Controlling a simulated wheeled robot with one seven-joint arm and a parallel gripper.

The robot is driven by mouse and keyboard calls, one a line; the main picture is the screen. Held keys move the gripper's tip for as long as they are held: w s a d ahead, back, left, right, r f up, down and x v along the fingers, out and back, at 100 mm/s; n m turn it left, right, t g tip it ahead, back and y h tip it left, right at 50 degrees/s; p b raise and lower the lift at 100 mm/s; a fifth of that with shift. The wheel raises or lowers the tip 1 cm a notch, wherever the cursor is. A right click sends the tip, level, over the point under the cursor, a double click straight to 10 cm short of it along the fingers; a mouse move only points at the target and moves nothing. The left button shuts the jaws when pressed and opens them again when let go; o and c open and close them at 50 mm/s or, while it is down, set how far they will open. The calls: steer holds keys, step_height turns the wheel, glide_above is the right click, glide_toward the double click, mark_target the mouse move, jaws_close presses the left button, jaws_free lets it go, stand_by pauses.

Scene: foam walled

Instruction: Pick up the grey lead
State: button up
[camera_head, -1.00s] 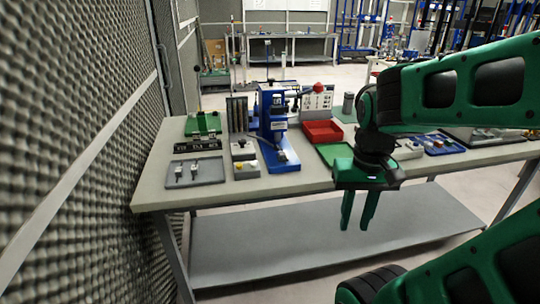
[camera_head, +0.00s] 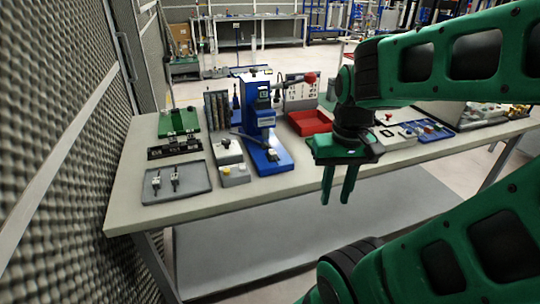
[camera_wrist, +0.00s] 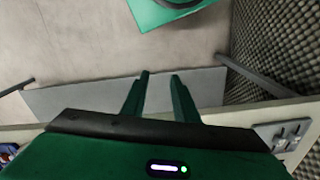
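I cannot single out the grey lead for sure. A grey tray (camera_head: 197,188) with two small light-grey pieces (camera_head: 174,178) lies at the bench's near left corner. It also shows at the right edge of the wrist view (camera_wrist: 266,130). A thin dark cord (camera_head: 247,137) runs along the base of the blue press (camera_head: 262,120) in the head view. My gripper (camera_head: 338,198) hangs in front of the bench's near edge, right of the press and well away from the tray. Its two fingers (camera_wrist: 160,78) are apart with nothing between them.
The bench (camera_head: 200,209) also holds a green block fixture (camera_head: 178,122), a red bin (camera_head: 310,122) and a blue tray (camera_head: 430,131). A textured foam wall (camera_head: 50,150) stands close on the left. A lower shelf (camera_head: 270,245) spans beneath the bench.

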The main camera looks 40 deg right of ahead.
steer(key=w+d+r+n+t+h, duration=0.1)
steer(key=w+d+r+t, duration=0.15)
steer(key=w, duration=1.05)
steer(key=n+t, duration=0.1)
steer(key=n, duration=0.1)
glide_toward(269, 148)
steer(key=shift+t+x, duration=0.25)
steer(key=shift+x, duration=3.65)
steer(key=shift+s, duration=0.15)
jaws_close()
